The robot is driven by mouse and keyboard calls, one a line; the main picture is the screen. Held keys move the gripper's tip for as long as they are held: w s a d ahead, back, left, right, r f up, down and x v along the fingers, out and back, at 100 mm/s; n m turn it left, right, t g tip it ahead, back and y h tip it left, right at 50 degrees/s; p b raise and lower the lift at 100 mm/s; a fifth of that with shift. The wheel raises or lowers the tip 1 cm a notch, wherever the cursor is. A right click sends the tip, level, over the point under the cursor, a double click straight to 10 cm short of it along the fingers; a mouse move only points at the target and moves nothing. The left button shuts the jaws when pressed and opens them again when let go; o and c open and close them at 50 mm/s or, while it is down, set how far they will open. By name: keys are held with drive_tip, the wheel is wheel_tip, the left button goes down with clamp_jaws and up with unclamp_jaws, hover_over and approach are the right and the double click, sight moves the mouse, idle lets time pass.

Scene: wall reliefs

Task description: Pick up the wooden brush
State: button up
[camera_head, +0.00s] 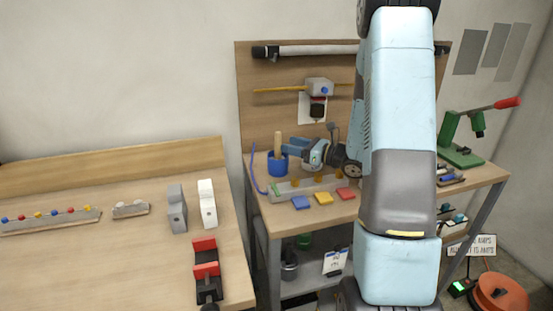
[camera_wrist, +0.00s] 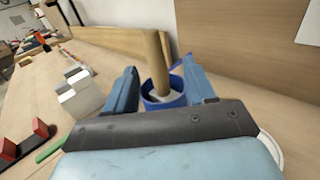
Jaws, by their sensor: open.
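The wooden brush is seen as a light wooden handle (camera_head: 278,143) standing up in a blue cup (camera_head: 277,163) near the back of the right workbench. In the wrist view the handle (camera_wrist: 157,62) rises slightly tilted from the blue cup (camera_wrist: 178,84); the brush's lower end is hidden inside. My gripper (camera_head: 288,150) is beside the cup, reaching in from the right. In the wrist view its two blue fingers are apart, one on each side of the handle and cup, with nothing held. I cannot tell whether the fingers touch the cup.
A backboard (camera_head: 270,110) rises close behind the cup. Blue (camera_head: 301,202), yellow (camera_head: 322,198) and red blocks (camera_head: 346,193) lie at the bench front. A green press (camera_head: 462,150) stands at right. A red and black clamp (camera_head: 206,268) lies on the left bench.

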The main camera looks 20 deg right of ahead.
sight(278, 158)
drive_tip(key=shift+x, duration=2.85)
drive_tip(key=shift+s+a+f, duration=0.1)
drive_tip(key=shift+s+a, duration=0.05)
drive_tip(key=shift+s, duration=0.05)
clamp_jaws()
wheel_tip(278, 158, up, 10)
drive_tip(key=shift+r, duration=0.1)
